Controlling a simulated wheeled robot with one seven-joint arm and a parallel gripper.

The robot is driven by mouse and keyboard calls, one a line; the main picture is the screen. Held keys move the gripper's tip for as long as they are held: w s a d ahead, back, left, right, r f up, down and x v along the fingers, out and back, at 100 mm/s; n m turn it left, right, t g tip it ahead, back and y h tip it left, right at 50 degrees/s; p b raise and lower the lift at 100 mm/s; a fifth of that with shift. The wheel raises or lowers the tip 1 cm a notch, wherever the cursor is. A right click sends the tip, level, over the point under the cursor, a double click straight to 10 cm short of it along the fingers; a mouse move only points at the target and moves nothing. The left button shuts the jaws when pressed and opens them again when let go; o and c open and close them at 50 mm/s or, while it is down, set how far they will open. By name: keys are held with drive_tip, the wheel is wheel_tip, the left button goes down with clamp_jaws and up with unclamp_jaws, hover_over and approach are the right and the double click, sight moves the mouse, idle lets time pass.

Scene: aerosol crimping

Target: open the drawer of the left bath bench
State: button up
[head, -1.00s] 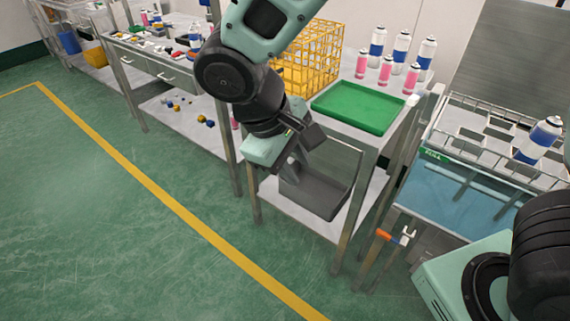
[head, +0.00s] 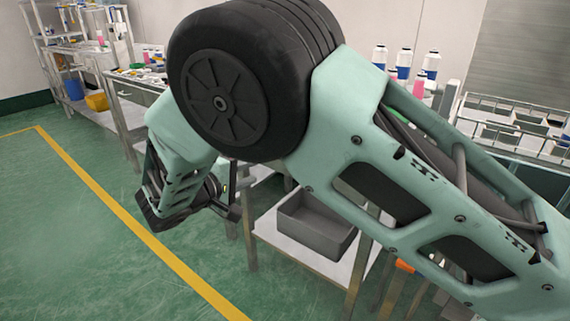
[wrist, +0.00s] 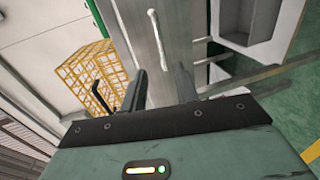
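In the wrist view a grey metal drawer front (wrist: 179,40) lies ahead of my gripper (wrist: 161,84), with a pale bar handle (wrist: 159,42) on it. My gripper's two dark fingers are apart, with the handle's near end roughly in line with the gap between them. The handle is beyond the fingertips; whether they touch it I cannot tell. The drawer looks closed. In the head view my gripper (head: 229,208) is small, beside the bench's lower shelf (head: 308,256). My arm hides the drawer front and most of the bench top there.
A yellow wire basket (wrist: 92,75) shows in the wrist view. A grey bin (head: 315,222) sits on the lower shelf. Bottles (head: 404,62) stand behind my arm. Another bench with tools (head: 130,90) is at the left. The green floor in front is clear.

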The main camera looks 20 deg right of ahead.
drive_tip(key=b+x, duration=0.1)
drive_tip(key=x, duration=1.3)
drive_tip(key=shift+w+d+f, duration=0.1)
drive_tip(key=shift+w+d, duration=0.05)
drive_tip(key=shift+d, duration=0.1)
clamp_jaws()
